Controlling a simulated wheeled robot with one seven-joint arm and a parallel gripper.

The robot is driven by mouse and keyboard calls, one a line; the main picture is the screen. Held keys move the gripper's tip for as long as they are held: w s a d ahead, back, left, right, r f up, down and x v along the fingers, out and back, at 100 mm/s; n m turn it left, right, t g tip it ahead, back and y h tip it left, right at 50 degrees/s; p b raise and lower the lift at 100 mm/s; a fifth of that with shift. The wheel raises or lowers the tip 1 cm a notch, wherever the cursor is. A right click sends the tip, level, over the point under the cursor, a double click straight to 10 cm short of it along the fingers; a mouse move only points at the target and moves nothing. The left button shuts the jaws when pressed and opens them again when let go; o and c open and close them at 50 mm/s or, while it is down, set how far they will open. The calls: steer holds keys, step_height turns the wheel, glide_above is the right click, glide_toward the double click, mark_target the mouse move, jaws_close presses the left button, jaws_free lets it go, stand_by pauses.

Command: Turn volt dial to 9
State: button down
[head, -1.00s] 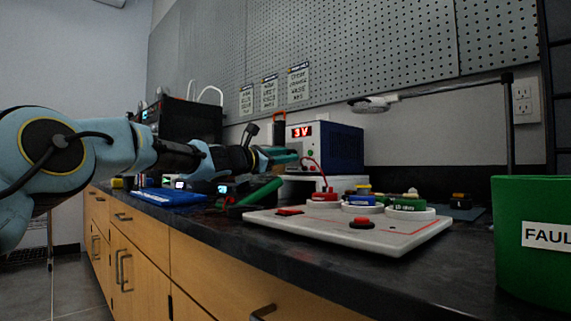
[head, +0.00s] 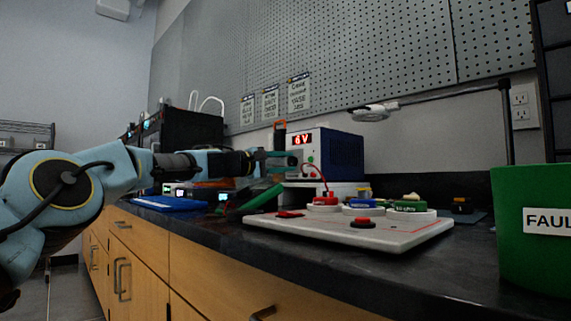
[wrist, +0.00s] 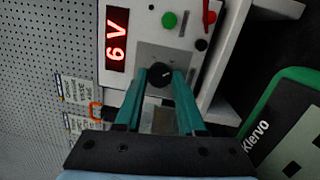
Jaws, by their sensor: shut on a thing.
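The power supply (head: 336,150) is a blue box with a white front, standing on a white stand on the bench. Its red display (head: 301,140) reads 6 V, and the display also shows in the wrist view (wrist: 117,39). The volt dial (wrist: 158,75) is a black knob with a white mark, on a grey plate on the front panel. My gripper (wrist: 159,80) has its two teal fingers closed on either side of the dial. In the head view my gripper (head: 292,158) reaches the panel from the left and hides the dial.
A white board (head: 330,231) with coloured parts lies in front. A green bin (head: 530,270) stands at the right. A green-edged device (wrist: 285,130) is close to my gripper.

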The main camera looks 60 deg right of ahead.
steer(key=m, duration=0.4)
steer(key=shift+m+y, duration=0.3)
steer(key=shift+m+p, duration=0.3)
steer(key=shift+m, duration=1.3)
steer(key=c, duration=0.5)
jaws_free()
steer(key=shift+w+a, duration=0.3)
steer(key=shift+a, duration=0.05)
steer(key=b+v, duration=0.2)
steer(key=v, duration=0.8)
steer(key=shift+r+b, duration=0.2)
steer(key=shift+b, duration=0.15)
